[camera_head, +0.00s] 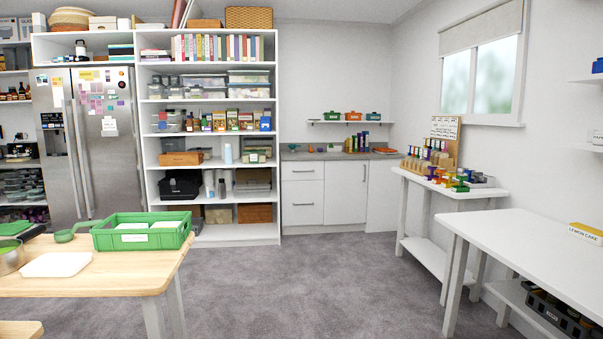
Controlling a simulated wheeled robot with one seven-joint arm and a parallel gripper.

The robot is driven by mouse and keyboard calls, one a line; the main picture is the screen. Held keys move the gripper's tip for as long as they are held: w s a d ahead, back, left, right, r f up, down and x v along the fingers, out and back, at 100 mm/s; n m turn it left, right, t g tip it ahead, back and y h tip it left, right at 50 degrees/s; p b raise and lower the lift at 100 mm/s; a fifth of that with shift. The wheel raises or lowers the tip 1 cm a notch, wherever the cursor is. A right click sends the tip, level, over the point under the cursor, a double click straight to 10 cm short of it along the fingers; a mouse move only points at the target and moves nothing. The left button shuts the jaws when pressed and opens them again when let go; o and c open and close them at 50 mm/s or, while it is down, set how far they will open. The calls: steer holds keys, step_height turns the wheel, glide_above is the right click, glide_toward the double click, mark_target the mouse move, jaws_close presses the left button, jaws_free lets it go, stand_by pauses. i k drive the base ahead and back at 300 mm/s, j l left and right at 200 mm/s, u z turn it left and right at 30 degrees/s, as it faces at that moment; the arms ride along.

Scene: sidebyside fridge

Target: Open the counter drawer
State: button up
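A white counter cabinet stands against the back wall, right of the tall shelf, under a grey counter top (332,155). Its left part has a shallow upper drawer (302,173) with a dark horizontal handle near the top. Below it is a deeper front (302,208) with a similar handle. To the right is a taller door (345,198) with a vertical handle at its upper right. All these fronts look shut. My gripper is not in view, and the cabinet is far across the room.
A wooden table (95,278) with a green crate (108,240) stands at the near left. White tables (530,240) line the right wall. The grey carpet (310,275) between them is clear up to the cabinet. A tall white shelf (240,232) and a steel fridge (105,185) stand left of it.

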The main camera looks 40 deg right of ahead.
mark_target(291, 171)
steer(key=i+l+z, duration=0.3)
steer(key=i+z, duration=0.6)
steer(key=i, duration=6.55)
steer(key=l, duration=0.1)
